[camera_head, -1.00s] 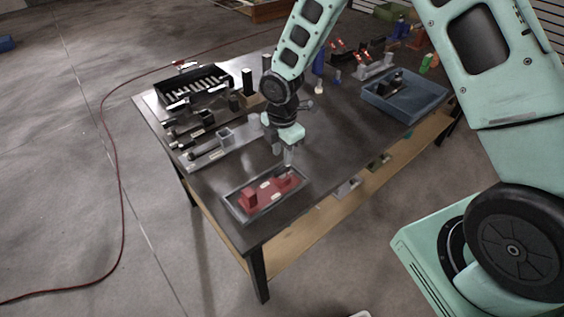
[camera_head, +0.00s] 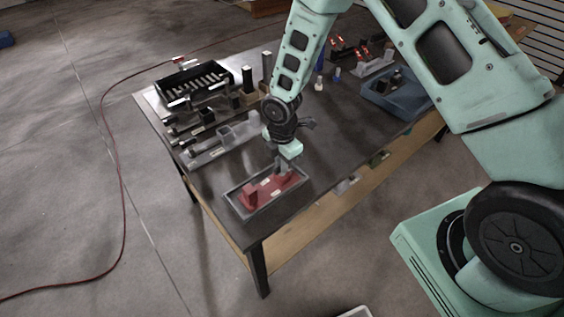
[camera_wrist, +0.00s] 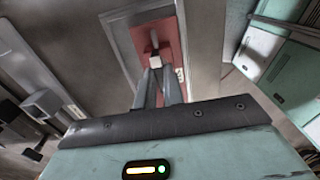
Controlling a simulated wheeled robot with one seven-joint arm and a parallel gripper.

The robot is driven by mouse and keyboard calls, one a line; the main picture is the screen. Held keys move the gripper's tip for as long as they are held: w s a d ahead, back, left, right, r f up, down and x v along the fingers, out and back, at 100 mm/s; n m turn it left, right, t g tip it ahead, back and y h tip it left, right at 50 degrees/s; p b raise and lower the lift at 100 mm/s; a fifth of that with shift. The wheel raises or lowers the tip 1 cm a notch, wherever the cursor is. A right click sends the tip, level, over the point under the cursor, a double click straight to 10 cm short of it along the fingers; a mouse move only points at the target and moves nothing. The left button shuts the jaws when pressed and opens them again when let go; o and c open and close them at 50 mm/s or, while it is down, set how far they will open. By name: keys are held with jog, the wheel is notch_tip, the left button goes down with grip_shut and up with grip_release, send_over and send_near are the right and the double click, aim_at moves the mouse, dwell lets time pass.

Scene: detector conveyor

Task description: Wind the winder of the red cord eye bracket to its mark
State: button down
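The red cord eye bracket (camera_head: 262,190) lies in a shallow grey-rimmed tray (camera_head: 241,213) at the table's near corner. It has an upright red block at its left end and pale labels. My gripper (camera_head: 284,171) points down over the bracket's right end, its fingertips at or just above the red part. In the wrist view the red bracket (camera_wrist: 171,38) runs away beyond my fingers (camera_wrist: 160,78), with a small pale piece just past the tips and a grey upright post further on. The fingers hide the winder and its mark. I cannot tell whether they touch or grip anything.
A grey fixture (camera_head: 210,152) with a square socket lies behind the tray, with dark fixtures beyond it. A black bin (camera_head: 186,90) of pale rods stands at the far left, a blue tray (camera_head: 402,97) at the right. The table's middle is mostly clear.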

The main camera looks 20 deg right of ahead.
jog(key=shift+m+b, duration=0.3)
jog(key=shift+m, duration=0.1)
jog(key=m+b, duration=0.1)
jog(key=m, duration=0.1)
jog(key=shift+f+m+b, duration=0.1)
jog(key=shift+m+b, duration=0.2)
jog(key=shift+m, duration=0.1)
jog(key=m+b, duration=0.1)
jog(key=m, duration=0.2)
jog(key=shift+m+b, duration=0.3)
jog(key=shift+b, duration=0.05)
jog(key=m+b, duration=0.2)
jog(key=m, duration=0.4)
jog(key=shift+m, duration=0.4)
jog(key=c, duration=1.5)
grip_release()
jog(key=shift+r, duration=0.25)
notch_tip(320, 180, up, 17)
jog(key=b, duration=0.3)
